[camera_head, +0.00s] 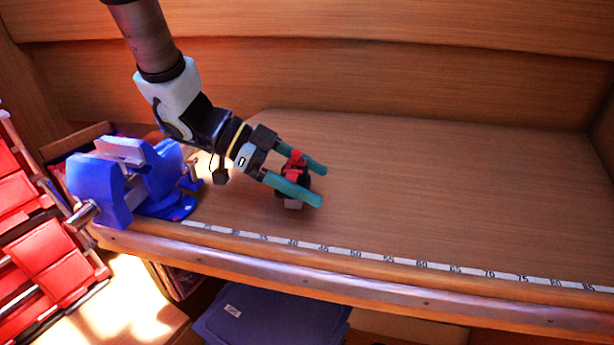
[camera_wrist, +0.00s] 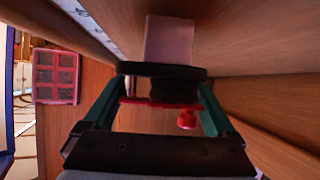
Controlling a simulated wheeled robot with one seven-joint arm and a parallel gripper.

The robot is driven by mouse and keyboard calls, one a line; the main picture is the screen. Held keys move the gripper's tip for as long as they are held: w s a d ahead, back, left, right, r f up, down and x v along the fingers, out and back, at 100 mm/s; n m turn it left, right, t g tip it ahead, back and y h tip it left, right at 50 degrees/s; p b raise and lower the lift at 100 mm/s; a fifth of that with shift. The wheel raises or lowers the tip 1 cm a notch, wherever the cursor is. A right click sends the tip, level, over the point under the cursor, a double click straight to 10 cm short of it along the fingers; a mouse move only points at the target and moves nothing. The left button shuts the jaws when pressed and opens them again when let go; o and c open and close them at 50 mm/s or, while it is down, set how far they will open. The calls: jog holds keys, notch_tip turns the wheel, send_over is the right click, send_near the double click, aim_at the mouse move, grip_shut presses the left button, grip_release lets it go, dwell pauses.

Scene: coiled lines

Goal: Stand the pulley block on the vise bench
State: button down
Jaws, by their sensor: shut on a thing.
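The pulley block (camera_head: 295,189) is a small black and red thing with a pale grey block-like end. My gripper (camera_head: 307,185) has two teal fingers and is shut on it, low over the vise bench (camera_head: 440,190). In the wrist view the pulley block (camera_wrist: 165,72) lies between the fingers, with a dark disc, red parts and the pale end pointing away from the gripper. I cannot tell whether its pale end touches the bench top. The bench is a brown wooden top with a metal front edge.
A blue vise (camera_head: 130,185) is fixed at the bench's left end, close to my arm. A white measuring strip (camera_head: 420,265) runs along the front edge. The bench's right side is clear.

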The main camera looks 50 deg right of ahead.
jog(key=shift+f, duration=0.5)
grip_release()
